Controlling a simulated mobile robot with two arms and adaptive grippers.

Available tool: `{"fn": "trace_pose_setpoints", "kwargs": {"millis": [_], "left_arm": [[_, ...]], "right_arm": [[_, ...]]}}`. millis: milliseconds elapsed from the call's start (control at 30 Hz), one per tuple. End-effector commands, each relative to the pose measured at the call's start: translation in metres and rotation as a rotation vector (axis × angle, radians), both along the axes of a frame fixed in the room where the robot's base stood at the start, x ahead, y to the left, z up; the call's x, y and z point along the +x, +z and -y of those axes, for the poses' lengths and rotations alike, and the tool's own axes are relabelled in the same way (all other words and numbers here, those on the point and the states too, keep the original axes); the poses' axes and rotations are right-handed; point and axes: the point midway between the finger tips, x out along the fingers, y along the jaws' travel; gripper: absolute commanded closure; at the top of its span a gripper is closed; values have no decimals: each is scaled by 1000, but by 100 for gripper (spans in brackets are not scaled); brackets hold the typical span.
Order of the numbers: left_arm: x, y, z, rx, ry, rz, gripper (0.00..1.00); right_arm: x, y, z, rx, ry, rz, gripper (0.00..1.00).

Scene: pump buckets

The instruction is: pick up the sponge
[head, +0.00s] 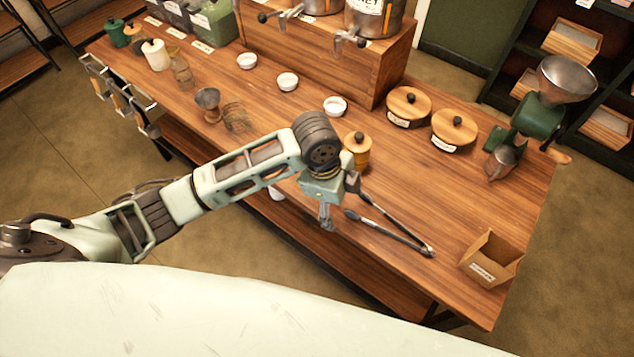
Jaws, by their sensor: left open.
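I cannot clearly make out a sponge. A brown, bristly round thing (236,117) lies on the left half of the wooden table, beside a small dark funnel on a wooden stand (208,103); I cannot tell whether it is a brush or a sponge. My left gripper (327,218) is open and points down at the table's near edge, well to the right of the bristly thing. Nothing shows between its fingers. My left arm hides part of the table's near edge. My right gripper is not in view.
Metal tongs (392,229) lie just right of my left gripper. A lidded wooden jar (357,153) stands close behind it. A cardboard box (487,264) is at the right corner, a green grinder (535,116) behind. Small white bowls (287,81) stand further back. The table's middle right is clear.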

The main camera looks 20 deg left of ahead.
Motion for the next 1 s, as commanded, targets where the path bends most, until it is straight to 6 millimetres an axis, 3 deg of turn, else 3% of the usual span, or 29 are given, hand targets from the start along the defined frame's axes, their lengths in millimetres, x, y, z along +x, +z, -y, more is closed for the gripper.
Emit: {"fn": "trace_pose_setpoints", "kwargs": {"millis": [33, 133, 367, 467, 767, 1000], "left_arm": [[19, 6, -16, 50, -55, 5, 27], [42, 15, -42, 119, -145, -11, 27], [72, 34, -83, 195, -236, -39, 27], [75, 33, -87, 202, -245, -45, 27], [76, 2, -86, 202, -244, -46, 27], [77, -34, -84, 201, -244, -45, 27]], "right_arm": [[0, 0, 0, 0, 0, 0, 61], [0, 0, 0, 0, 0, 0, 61], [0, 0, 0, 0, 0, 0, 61], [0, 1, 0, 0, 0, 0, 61], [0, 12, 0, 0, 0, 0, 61], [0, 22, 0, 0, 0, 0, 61]]}}
